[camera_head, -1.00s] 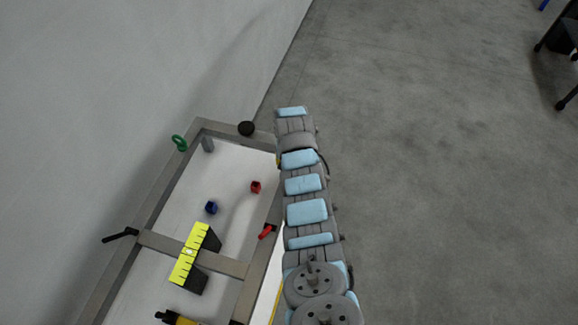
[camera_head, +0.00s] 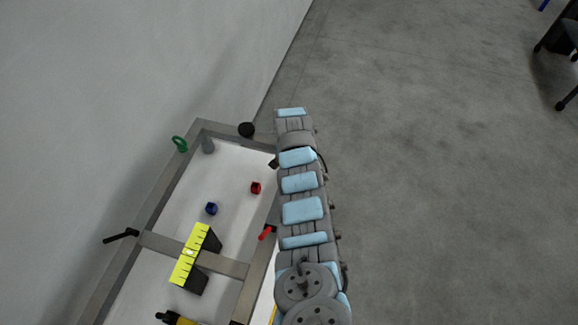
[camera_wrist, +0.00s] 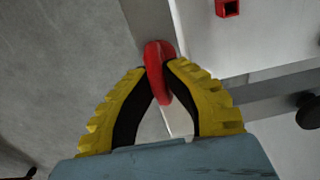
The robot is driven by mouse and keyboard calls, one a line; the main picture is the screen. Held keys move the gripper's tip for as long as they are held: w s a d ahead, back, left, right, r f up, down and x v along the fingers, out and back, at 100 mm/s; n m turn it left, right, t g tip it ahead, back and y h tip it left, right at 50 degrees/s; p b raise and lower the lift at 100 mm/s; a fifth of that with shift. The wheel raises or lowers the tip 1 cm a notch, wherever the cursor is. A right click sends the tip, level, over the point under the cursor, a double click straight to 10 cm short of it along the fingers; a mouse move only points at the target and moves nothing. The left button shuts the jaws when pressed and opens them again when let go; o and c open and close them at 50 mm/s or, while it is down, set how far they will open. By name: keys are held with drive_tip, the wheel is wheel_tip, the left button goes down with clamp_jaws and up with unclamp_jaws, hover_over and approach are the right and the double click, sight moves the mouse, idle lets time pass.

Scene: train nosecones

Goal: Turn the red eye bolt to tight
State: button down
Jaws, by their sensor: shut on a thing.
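The red eye bolt (camera_wrist: 157,62) shows in the wrist view at the top centre, on the grey metal frame bar. My gripper (camera_wrist: 159,80) has its two yellow-and-black fingers closed on either side of the red ring, which sits between their tips. The ring looks nearly edge-on to the wrist camera. The bolt's shank and how far it is screwed in are hidden.
The grey frame (camera_head: 163,195) surrounds a white panel. Open floor lies right.

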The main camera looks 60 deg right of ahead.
drive_tip(key=shift+f, duration=0.1)
drive_tip(key=c, duration=1.1)
unclamp_jaws()
wheel_tip(320, 180, up, 12)
drive_tip(key=shift+r, duration=0.1)
